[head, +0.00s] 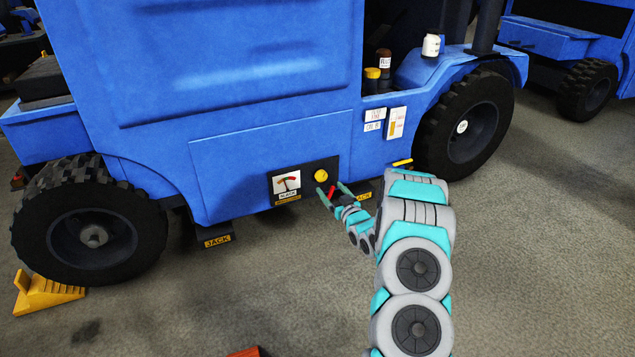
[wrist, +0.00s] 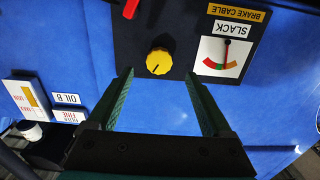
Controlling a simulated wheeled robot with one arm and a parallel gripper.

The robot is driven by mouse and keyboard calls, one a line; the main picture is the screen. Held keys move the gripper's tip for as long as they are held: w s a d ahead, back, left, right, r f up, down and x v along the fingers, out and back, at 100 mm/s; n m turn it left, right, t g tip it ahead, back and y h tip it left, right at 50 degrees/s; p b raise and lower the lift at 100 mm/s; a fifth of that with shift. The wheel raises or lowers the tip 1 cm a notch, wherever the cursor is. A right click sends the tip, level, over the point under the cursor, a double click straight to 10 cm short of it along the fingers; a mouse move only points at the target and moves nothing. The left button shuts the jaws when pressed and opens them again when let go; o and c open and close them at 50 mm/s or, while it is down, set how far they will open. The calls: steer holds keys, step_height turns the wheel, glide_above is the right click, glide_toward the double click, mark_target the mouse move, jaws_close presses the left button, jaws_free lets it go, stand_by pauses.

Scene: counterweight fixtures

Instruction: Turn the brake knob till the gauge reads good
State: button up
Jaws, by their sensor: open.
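The yellow brake knob (head: 321,175) sits on a black panel low on the blue truck's side. In the wrist view, the round knob (wrist: 159,62) has a small dark mark near its lower edge. The white gauge (head: 287,182) is beside it. In the wrist view the gauge (wrist: 213,58) appears upside down, with a coloured arc, a dark needle and a "SLACK" label (wrist: 233,29). Which colour the needle marks is too small to tell. My gripper (head: 331,188) is open and empty in front of the panel. Its fingertips (wrist: 159,78) lie either side of the knob's line, apart from it.
A red part (wrist: 131,8) sticks out near the knob. A "BRAKE CABLE" label (wrist: 237,12) is on the panel. Tyres (head: 93,233) stand either side. Jack pads (head: 217,240) and a yellow wheel chock (head: 45,292) are low down. Open floor lies in front.

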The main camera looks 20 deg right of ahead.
mark_target(322, 178)
steer(key=shift+w+b, duration=0.45)
steer(key=shift+w, duration=3)
steer(key=shift+a, duration=0.1)
steer(key=shift+r, duration=0.1)
jaws_close()
